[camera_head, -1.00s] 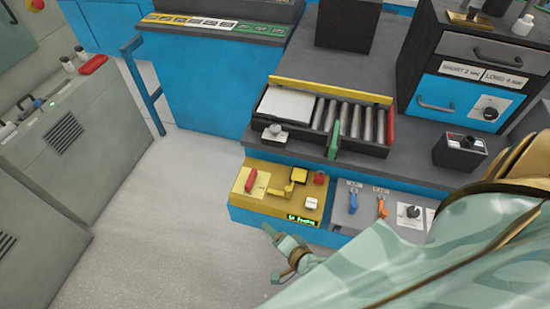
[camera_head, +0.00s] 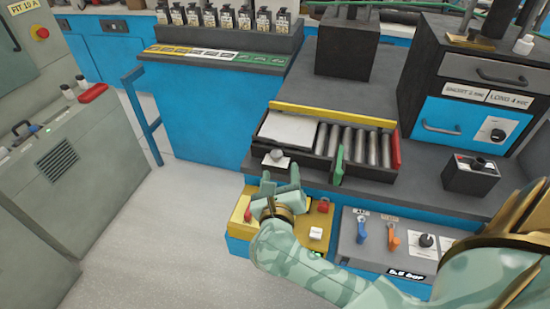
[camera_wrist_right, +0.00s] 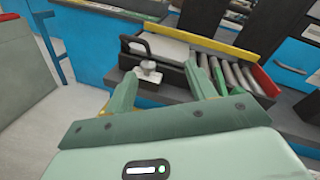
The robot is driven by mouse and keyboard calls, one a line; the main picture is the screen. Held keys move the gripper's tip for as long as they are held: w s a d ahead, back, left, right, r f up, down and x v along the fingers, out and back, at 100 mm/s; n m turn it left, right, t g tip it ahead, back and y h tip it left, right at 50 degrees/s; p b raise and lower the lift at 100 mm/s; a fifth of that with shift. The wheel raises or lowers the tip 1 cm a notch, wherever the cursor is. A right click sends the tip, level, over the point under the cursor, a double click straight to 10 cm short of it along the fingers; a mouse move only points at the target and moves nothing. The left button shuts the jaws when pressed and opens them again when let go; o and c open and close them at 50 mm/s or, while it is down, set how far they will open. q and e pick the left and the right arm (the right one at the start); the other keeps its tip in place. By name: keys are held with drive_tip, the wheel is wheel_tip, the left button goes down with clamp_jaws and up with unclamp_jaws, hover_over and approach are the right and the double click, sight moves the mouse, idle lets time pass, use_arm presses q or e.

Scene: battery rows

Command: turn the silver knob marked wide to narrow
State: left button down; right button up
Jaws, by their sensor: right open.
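The silver knob (camera_head: 277,155) sits on a small white plate at the front left of the black roller tray (camera_head: 322,172). Its marking is too small to read. My right gripper (camera_head: 281,179) is open and empty, just in front of and below the knob, with its fingers pointing toward it. In the right wrist view, the knob (camera_wrist_right: 149,68) shows between and beyond the two fingertips, apart from them. My left gripper is not in view.
A yellow panel (camera_head: 238,226) with a red switch lies under my right gripper. A grey panel (camera_head: 375,262) with blue and orange levers is to its right. A green upright piece (camera_head: 339,165) and rollers (camera_head: 350,144) stand right of the knob.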

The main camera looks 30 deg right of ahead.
drive_tip(key=m+g+y, duration=0.1)
drive_tip(key=m+g, duration=0.1)
drive_tip(key=m, duration=0.1)
drive_tip(key=m+y+b, duration=0.1)
drive_tip(key=y+b, duration=0.1)
drive_tip(key=b, duration=0.4)
approach(276, 154)
drive_tip(key=shift+g, duration=0.3)
drive_tip(key=x, duration=0.7)
drive_tip(key=shift+w+d+f, duration=0.1)
drive_tip(key=shift+w+d, duration=0.1)
drive_tip(key=shift+w, duration=0.15)
drive_tip(key=shift+w+d+f, duration=0.1)
drive_tip(key=shift+w+d, duration=0.2)
drive_tip(key=shift+w, duration=0.15)
drive_tip(key=c, duration=1)
